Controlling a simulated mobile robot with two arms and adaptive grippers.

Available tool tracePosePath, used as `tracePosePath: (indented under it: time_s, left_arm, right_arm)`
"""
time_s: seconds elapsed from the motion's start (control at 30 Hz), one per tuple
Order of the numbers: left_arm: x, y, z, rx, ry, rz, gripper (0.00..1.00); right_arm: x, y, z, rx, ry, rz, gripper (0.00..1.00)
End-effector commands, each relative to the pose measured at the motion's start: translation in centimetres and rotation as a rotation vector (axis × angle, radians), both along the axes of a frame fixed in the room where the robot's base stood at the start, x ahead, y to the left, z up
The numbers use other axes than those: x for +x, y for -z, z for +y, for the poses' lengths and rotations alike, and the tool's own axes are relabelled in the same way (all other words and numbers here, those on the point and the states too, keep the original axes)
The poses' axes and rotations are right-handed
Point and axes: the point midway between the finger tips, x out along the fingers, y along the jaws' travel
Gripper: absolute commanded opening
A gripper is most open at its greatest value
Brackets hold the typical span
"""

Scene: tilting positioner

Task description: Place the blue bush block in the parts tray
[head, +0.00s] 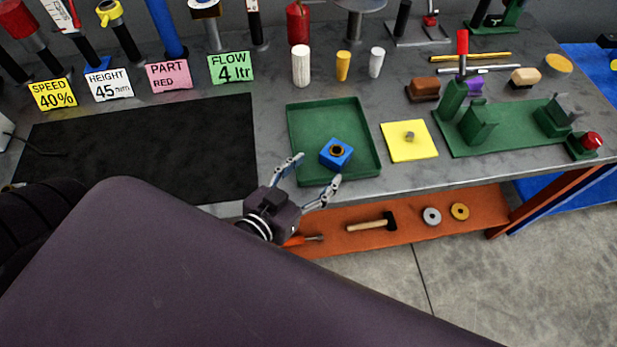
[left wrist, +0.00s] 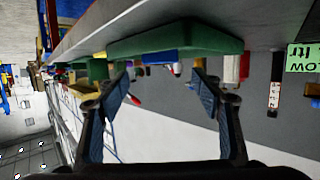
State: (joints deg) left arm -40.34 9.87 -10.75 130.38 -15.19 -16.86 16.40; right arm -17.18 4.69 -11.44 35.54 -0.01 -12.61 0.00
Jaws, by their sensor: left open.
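The blue bush block (head: 337,159), a cube with a dark round hole ringed in tan on top, sits inside the green parts tray (head: 303,115), near its front wall. My left gripper (head: 318,169) is open and empty at the tray's front edge, just in front of the block and apart from it. In the left wrist view, which is upside down, the open fingers (left wrist: 162,88) point toward the tray's green outer wall (left wrist: 175,40). My right gripper is not in view.
A yellow plate (head: 400,148) and a green fixture (head: 512,128) lie right of the tray. White and yellow cylinders (head: 343,66) stand behind it. A black mat (head: 140,150) lies to the left. An orange shelf (head: 350,240) below holds a hammer (head: 375,223) and rings.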

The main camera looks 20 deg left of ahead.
Motion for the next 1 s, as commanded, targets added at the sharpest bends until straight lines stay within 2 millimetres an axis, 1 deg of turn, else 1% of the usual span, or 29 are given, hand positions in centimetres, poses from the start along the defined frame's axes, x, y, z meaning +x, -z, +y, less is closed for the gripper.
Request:
tracePosePath:
  time_s: [0.03, 0.1, 0.3, 0.9, 1.0]
  left_arm:
    - [-0.7, 0.0, 0.1, 0.001, 0.000, 0.003, 0.60]
    - [-1.3, -0.2, 0.2, 0.001, 0.000, 0.003, 0.60]
    - [-2.1, -0.6, 0.3, 0.001, 0.000, 0.001, 0.60]
    - [-2.1, -0.7, 0.4, 0.001, 0.000, 0.001, 0.60]
    - [-2.1, -0.6, 0.4, 0.001, 0.000, 0.001, 0.60]
  right_arm:
    - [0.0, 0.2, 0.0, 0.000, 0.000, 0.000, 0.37]
    - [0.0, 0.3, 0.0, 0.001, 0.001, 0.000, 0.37]
    - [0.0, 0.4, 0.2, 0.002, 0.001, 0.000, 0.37]
    - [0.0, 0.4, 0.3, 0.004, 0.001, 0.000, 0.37]
    - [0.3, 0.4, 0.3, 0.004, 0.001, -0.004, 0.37]
